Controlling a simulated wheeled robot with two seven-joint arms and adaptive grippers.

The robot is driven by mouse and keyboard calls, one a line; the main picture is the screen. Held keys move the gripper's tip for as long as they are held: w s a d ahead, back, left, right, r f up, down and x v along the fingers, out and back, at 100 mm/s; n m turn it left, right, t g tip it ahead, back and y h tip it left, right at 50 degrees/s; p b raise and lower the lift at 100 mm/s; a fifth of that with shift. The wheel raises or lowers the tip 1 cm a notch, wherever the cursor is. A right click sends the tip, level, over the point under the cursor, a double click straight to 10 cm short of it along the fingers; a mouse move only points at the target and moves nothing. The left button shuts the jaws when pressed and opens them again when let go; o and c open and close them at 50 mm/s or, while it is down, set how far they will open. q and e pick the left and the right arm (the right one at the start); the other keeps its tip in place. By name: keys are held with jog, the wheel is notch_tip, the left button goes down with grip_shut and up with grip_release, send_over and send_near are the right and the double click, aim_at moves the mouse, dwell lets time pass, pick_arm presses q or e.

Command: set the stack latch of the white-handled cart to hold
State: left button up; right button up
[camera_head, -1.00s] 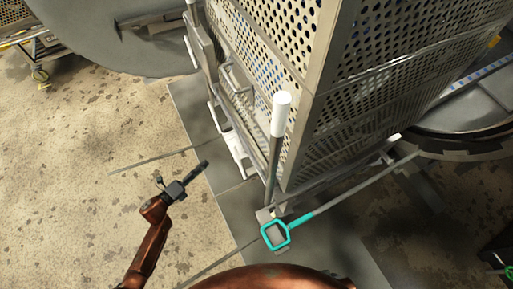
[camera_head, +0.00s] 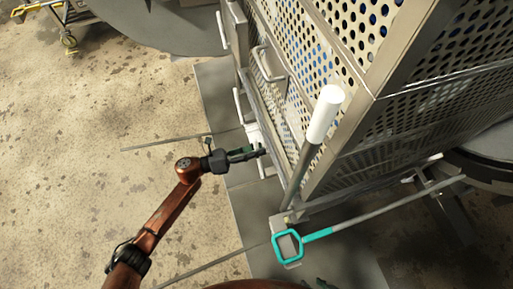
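The cart's tall lever with a white grip (camera_head: 325,114) stands at the near corner of the perforated metal cage stack (camera_head: 350,40). A pale plate with a bar (camera_head: 252,134) sits low on the cage's left side; I cannot tell for sure whether it is the stack latch. My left gripper (camera_head: 258,154) is just in front of and below this plate, pointing right toward the cage. Its dark fingers lie close together in this view, and their gap is unclear. Contact with the plate cannot be told. My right gripper is out of view.
A teal-framed handle (camera_head: 288,247) on a long rod lies at the cart's near corner. Metal loop handles (camera_head: 268,65) stick out from the cage's left side. A large grey round part (camera_head: 165,25) is at the back.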

pick_arm(q)
jog(key=shift+d, duration=0.1)
jog(key=shift+c, duration=0.5)
grip_shut()
